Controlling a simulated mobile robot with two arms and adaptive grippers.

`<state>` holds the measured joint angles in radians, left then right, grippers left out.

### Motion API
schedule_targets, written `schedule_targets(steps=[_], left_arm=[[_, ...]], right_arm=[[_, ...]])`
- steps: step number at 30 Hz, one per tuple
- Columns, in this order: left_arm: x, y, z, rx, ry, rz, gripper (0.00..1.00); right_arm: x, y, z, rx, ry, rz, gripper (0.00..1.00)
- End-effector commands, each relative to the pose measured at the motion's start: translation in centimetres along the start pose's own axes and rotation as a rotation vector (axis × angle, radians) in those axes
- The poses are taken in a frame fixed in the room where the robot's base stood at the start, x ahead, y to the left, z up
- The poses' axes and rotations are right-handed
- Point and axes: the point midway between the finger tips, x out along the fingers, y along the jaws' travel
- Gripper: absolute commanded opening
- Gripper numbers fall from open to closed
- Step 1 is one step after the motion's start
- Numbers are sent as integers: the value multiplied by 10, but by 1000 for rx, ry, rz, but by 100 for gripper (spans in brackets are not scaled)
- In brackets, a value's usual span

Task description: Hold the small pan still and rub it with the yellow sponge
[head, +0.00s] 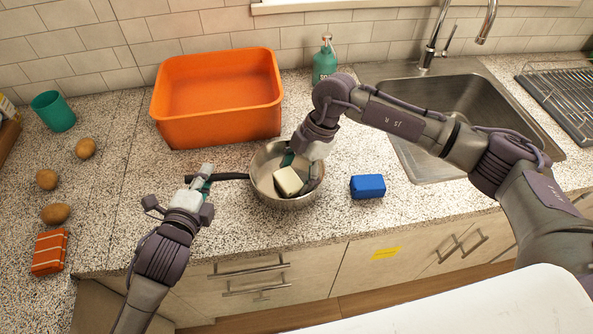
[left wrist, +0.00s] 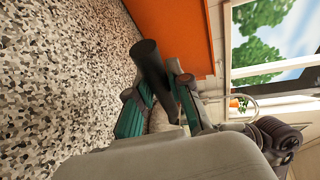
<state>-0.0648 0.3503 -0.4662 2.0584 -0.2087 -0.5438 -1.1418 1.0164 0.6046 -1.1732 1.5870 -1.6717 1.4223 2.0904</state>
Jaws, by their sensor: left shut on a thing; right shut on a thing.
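The small pan (head: 262,187) is a steel pan standing on the speckled counter, with its black handle (head: 232,177) pointing left. My left gripper (head: 205,179) is shut on the handle; the dark handle also shows between the fingers in the left wrist view (left wrist: 150,62). The pale yellow sponge (head: 287,181) is inside the pan. My right gripper (head: 298,166) reaches down into the pan from the upper right and is shut on the sponge. Its fingers partly hide the pan's inside, and I cannot tell whether the sponge touches the pan's bottom.
A blue block (head: 367,186) lies right of the pan. An orange tub (head: 218,130) stands behind it, with a green soap bottle (head: 325,64) nearby. The sink (head: 410,165) is at right. Several brown potatoes (head: 54,214), an orange packet (head: 49,251) and a green cup (head: 53,111) are at left.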

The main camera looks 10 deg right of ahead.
Motion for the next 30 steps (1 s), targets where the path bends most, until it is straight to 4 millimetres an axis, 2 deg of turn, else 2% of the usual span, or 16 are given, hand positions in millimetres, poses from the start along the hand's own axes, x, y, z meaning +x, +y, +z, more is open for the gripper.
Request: schedule_targets(steps=[5, 22, 30], left_arm=[[0, 1, 2, 3, -5, 3, 0], [0, 1, 1, 2, -3, 3, 0], [0, 1, 1, 2, -3, 3, 0]], right_arm=[[-3, -2, -2, -1, 1, -7, 50], [-56, 0, -24, -1, 0, -3, 50], [-64, -1, -28, 0, 1, -4, 50]])
